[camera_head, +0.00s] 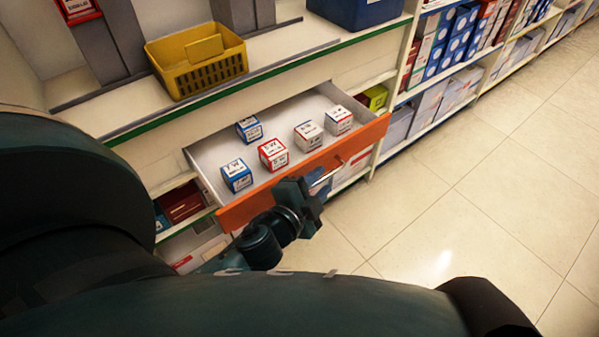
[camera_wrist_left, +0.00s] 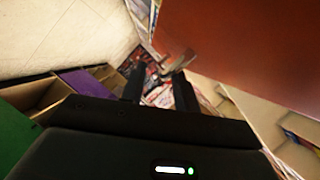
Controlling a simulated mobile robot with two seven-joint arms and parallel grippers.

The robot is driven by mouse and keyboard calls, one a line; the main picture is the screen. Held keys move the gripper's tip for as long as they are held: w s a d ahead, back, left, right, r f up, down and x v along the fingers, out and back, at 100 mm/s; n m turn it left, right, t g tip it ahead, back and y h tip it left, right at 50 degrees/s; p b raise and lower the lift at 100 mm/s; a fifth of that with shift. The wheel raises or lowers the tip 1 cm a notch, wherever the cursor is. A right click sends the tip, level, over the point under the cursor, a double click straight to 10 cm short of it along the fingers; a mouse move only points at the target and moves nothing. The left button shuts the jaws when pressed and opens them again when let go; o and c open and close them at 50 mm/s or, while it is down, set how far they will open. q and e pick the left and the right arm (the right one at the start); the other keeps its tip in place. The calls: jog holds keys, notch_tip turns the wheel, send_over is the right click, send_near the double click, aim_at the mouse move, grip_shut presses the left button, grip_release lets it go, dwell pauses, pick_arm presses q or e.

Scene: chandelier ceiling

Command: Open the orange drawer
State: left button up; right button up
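The orange drawer (camera_head: 252,202) is pulled out of the white shelf unit, and several small blue, red and white boxes stand inside it. Its metal handle (camera_head: 327,174) sticks out from the front panel. My left gripper (camera_head: 313,194) is at the handle, in front of the panel. In the left wrist view its two dark fingers (camera_wrist_left: 158,88) are apart. The handle (camera_wrist_left: 178,64) shows by the tip of the right-hand finger there, beside the orange-brown front (camera_wrist_left: 235,45). I cannot tell whether they touch. My right gripper is not in view.
A yellow basket (camera_head: 198,68) and a blue bin (camera_head: 352,8) stand on the counter above. Stocked shelves (camera_head: 440,60) run along the right. The tiled floor (camera_head: 450,210) in front of the drawer and to the right is clear.

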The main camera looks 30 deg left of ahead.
pick_arm(q)
jog(key=v, duration=1.1)
jog(key=shift+s+b, duration=0.35)
jog(key=shift+b, duration=0.05)
